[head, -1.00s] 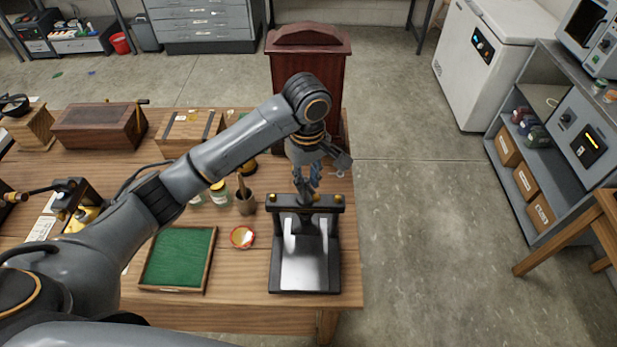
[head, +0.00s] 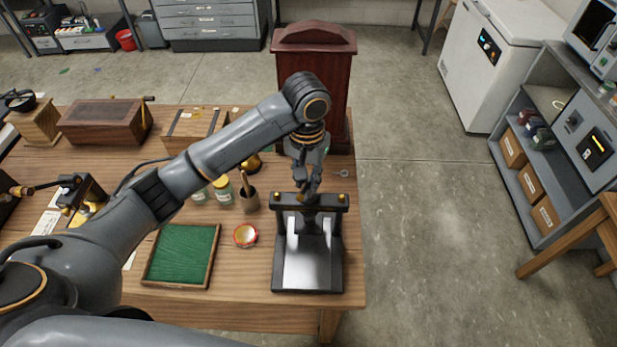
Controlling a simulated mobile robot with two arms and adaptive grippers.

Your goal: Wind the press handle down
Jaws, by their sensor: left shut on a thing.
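The press (head: 308,265) stands at the right front corner of the wooden table, a dark frame with a crossbar, two brass knobs and a pale plate below. My left gripper (head: 308,190) points down at the top middle of the crossbar. Its fingers are shut on the press handle, which is mostly hidden behind the fingers and the wrist. My right gripper is not in view.
A green-lined tray (head: 213,254), a small red-rimmed bowl (head: 245,235), jars (head: 222,190) and a brush pot (head: 249,200) stand left of the press. A wooden cabinet (head: 313,60) rises behind. Open floor lies to the right.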

